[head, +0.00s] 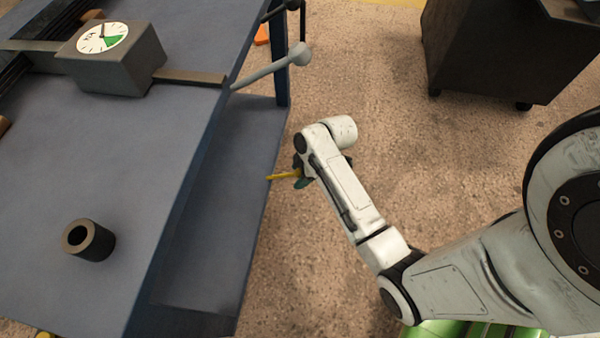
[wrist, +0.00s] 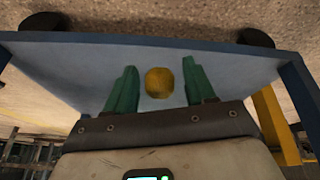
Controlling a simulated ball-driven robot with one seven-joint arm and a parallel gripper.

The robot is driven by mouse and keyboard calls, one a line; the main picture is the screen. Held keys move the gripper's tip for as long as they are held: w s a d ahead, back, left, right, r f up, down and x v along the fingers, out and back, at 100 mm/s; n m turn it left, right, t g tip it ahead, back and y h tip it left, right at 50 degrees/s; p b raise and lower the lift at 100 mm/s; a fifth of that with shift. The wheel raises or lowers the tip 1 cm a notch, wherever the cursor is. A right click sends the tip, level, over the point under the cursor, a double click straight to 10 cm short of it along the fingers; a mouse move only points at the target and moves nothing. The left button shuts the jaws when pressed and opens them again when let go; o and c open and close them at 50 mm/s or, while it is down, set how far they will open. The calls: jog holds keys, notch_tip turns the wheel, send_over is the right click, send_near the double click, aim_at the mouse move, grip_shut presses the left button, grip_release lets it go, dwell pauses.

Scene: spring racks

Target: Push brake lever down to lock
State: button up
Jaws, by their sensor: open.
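A yellow rod (head: 281,177) with a rounded end shows beside the bench's lower shelf in the head view. It may be the brake lever, but its mount is not clear. In the wrist view its yellow end (wrist: 158,82) sits between my gripper's green fingers, with a gap on each side. My gripper (head: 300,176) is open, low beside the shelf, and partly hidden by my own wrist in the head view. My gripper's two fingers also show in the wrist view (wrist: 162,88). A grey lever (head: 268,68) with a round knob slants out from the bench's right edge, away from my gripper.
The blue-grey bench (head: 130,190) fills the left, with a lower shelf (head: 225,190). On it are a dial box (head: 118,62) and a dark hollow cylinder (head: 95,243). A dark wheeled cabinet (head: 490,55) stands at upper right. The floor between is clear.

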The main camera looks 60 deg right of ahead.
grip_shut()
dwell(0.4)
